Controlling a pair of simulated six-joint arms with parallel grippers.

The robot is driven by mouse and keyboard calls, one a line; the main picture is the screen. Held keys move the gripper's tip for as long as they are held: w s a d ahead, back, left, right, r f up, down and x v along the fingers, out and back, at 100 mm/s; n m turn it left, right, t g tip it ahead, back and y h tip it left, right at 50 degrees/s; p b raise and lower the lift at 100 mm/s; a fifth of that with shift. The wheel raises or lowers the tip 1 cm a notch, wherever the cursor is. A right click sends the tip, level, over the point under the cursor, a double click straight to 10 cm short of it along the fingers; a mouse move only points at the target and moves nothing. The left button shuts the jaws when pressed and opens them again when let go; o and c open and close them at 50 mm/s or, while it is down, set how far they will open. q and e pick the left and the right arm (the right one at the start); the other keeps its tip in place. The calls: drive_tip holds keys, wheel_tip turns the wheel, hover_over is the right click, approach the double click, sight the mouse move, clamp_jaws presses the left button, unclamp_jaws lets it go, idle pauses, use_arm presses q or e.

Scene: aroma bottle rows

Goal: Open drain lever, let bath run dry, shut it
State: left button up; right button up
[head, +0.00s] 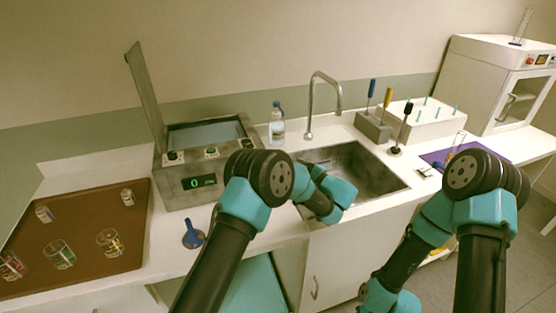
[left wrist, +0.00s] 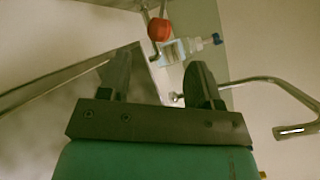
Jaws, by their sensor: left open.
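The metal bath (head: 172,189) stands on the counter with its lid (head: 147,100) raised. Its green display (head: 199,182) shows a digit that looks like 0. A bluish-grey surface shows inside; I cannot tell its water level. A red ball knob (left wrist: 159,28) on a metal rod, which looks like the drain lever, shows in the left wrist view, beyond the fingertips. My left gripper (left wrist: 160,72) is open with nothing between its fingers, apart from the knob. In the head view my left arm hides the gripper and the lever. My right gripper is out of view.
A sink (head: 378,181) with a curved tap (head: 338,90) lies right of the bath. A clear bottle (head: 277,128) stands between them at the back. A brown tray (head: 90,220) with several glasses is at left. A blue funnel (head: 193,236) sits before the bath.

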use_arm(q)
drive_tip(key=x, duration=1)
drive_tip(key=shift+w, duration=0.1)
clamp_jaws()
